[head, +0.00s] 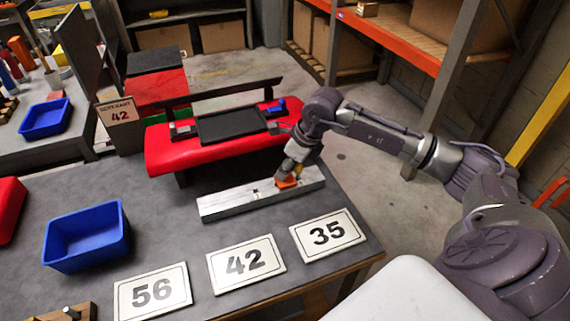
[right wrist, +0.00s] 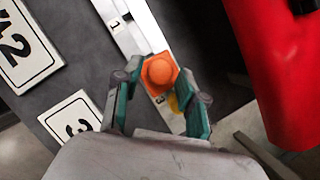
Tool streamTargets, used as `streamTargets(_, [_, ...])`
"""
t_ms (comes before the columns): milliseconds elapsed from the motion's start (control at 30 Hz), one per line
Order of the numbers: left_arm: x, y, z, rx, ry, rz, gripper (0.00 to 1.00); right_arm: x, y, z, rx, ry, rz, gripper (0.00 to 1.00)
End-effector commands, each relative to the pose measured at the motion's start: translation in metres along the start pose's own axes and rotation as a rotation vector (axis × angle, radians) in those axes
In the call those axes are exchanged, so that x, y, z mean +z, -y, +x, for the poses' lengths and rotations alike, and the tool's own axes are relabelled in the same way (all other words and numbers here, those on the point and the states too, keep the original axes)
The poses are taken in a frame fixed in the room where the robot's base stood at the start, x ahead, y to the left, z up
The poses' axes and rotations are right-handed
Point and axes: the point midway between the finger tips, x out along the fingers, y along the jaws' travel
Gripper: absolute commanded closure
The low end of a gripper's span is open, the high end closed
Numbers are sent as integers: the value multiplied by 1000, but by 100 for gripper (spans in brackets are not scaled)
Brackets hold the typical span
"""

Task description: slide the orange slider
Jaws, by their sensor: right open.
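The orange slider (head: 287,182) sits on a pale metal rail (head: 232,204) that lies on the grey table, near the rail's right end. In the right wrist view the slider (right wrist: 160,72) shows a round orange knob on a square orange base. My right gripper (head: 296,166) reaches down over the slider from the right. In the right wrist view its two fingers (right wrist: 160,88) are apart, one on each side of the slider; whether they touch it I cannot tell. My left gripper is not in view.
Number plates 56 (head: 153,292), 42 (head: 246,263) and 35 (head: 328,234) lie in front of the rail. A red kart body (head: 165,160) stands close behind it. A blue bin (head: 86,236) is at the left.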

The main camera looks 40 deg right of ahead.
Motion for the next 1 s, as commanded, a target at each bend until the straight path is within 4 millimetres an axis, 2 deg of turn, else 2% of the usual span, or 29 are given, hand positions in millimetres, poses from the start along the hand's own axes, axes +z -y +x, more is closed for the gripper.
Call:
streamTargets(133, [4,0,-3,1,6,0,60,1,0,7,0,2,0,59])
streamTargets(367, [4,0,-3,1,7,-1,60,0,0,9,0,2,0,59])
streamTargets(400, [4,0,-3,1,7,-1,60,0,0,9,0,2,0,61])
streamTargets(633, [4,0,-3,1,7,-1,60,0,0,9,0,2,0,99])
streamTargets(1000, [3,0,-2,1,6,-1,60,3,-4,10,1,2,-2,100])
